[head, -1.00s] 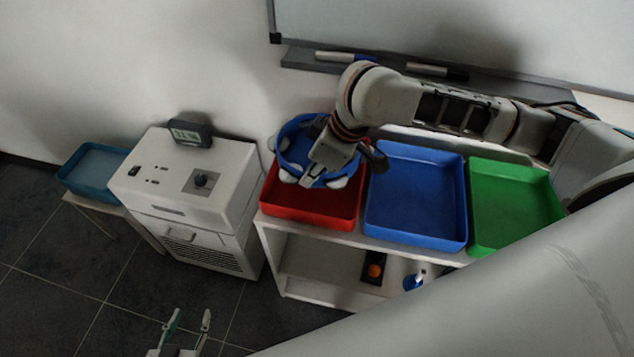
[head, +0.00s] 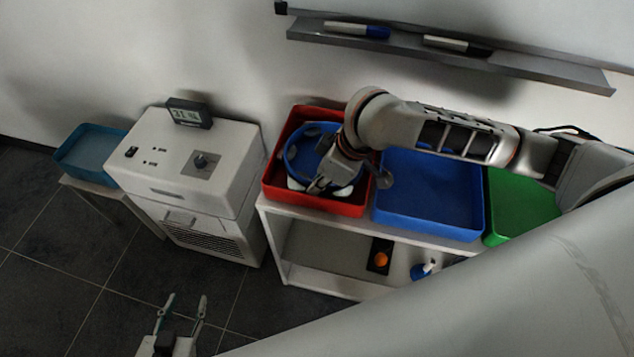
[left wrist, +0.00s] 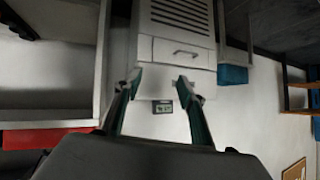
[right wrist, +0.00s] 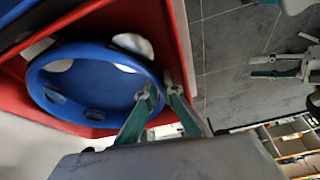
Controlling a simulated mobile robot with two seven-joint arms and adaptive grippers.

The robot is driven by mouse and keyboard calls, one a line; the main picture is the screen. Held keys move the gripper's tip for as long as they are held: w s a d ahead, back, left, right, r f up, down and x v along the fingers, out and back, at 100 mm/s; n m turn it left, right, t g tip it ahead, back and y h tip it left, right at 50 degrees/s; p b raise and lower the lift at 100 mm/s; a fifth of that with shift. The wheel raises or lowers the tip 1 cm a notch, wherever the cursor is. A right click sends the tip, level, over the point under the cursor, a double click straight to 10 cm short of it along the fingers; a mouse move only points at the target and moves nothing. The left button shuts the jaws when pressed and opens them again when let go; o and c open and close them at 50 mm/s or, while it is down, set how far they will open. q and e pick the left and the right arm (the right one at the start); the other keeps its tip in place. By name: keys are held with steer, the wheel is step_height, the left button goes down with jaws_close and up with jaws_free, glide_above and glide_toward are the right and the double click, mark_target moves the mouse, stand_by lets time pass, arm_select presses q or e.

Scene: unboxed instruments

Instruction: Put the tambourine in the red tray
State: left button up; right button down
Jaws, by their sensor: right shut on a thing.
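The blue tambourine (head: 302,158) with pale jingles is at the red tray (head: 345,207), inside its walls as seen in the head view. My right gripper (head: 318,188) is shut on the tambourine's near rim. In the right wrist view the tambourine (right wrist: 85,62) lies over the red tray (right wrist: 178,22), with the fingers (right wrist: 160,93) closed on its rim. I cannot tell whether it touches the tray floor. My left gripper (head: 184,300) is open and empty, low in front of the white cabinet; its spread fingers show in the left wrist view (left wrist: 158,78).
A blue tray (head: 430,222) and a green tray (head: 520,212) stand right of the red one on the white shelf unit (head: 320,283). A white cabinet (head: 185,155) and a teal tray (head: 92,155) are at left. A marker ledge (head: 450,58) hangs behind.

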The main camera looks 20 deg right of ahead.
steer(key=c, duration=2.6)
jaws_free()
steer(key=shift+f, duration=0.1)
steer(key=shift+o, duration=0.5)
steer(key=shift+r, duration=0.25)
steer(key=p+v, duration=0.3)
steer(key=v, duration=0.3)
steer(key=shift+w+d+r, duration=0.1)
steer(key=shift+r, duration=0.05)
arm_select(q)
steer(key=shift+s+d+r+p, duration=0.3)
steer(key=shift+s+r+p, duration=0.15)
steer(key=shift+r, duration=0.15)
steer(key=shift+s+d+r+p, duration=0.35)
steer(key=shift+r+p, duration=0.1)
steer(key=shift+r, duration=0.15)
arm_select(e)
steer(key=v, duration=0.5)
steer(key=shift+s+d+r, duration=0.1)
steer(key=shift+s+r, duration=0.1)
steer(key=shift+s, duration=0.05)
arm_select(q)
steer(key=shift+w+r, duration=0.1)
steer(key=shift+r, duration=0.05)
